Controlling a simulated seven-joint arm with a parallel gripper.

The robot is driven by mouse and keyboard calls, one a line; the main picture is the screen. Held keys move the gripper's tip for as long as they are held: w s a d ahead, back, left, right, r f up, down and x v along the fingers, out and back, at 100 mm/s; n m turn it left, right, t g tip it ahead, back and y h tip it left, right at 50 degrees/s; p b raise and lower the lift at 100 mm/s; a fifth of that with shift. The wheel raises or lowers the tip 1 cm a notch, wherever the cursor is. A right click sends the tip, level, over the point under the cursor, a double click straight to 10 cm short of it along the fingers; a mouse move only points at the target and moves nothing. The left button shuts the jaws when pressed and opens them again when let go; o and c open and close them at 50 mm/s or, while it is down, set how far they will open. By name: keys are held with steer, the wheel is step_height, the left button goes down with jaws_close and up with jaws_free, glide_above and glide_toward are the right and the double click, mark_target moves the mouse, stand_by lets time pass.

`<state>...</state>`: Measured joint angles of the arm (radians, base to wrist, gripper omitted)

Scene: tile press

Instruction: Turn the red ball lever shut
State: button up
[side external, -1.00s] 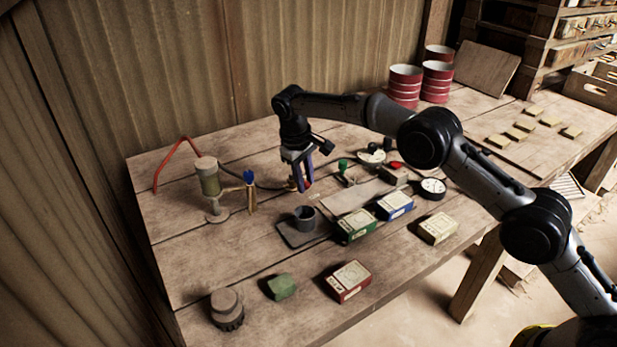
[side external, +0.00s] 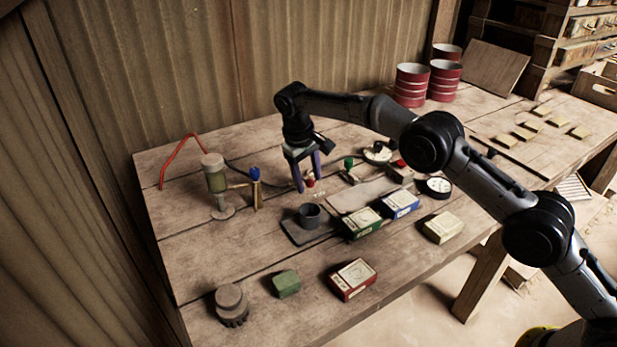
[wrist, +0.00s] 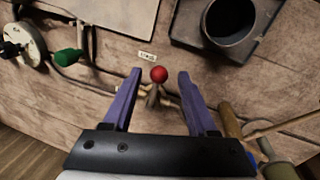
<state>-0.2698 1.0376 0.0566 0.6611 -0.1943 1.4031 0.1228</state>
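The red ball lever (side external: 310,182) stands on the bench below my gripper. In the wrist view its red ball (wrist: 159,74) sits on a short stem above a brass-coloured valve fitting (wrist: 153,98) in a thin pipe line. My gripper (side external: 306,174) points down over it with its two purple fingers apart. In the wrist view the gripper (wrist: 159,76) has one finger on each side of the ball, with a visible gap on both sides. The valve's lower part is partly hidden by my gripper in the side view.
A grey cup on a plate (side external: 309,216) stands in front. A small label (wrist: 146,56) is beside the ball.

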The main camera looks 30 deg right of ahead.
steer(key=shift+r, duration=0.1)
step_height(320, 180, up, 7)
steer(key=a, duration=0.1)
steer(key=shift+s+a, duration=0.15)
steer(key=shift+a, duration=0.05)
stand_by(0.4)
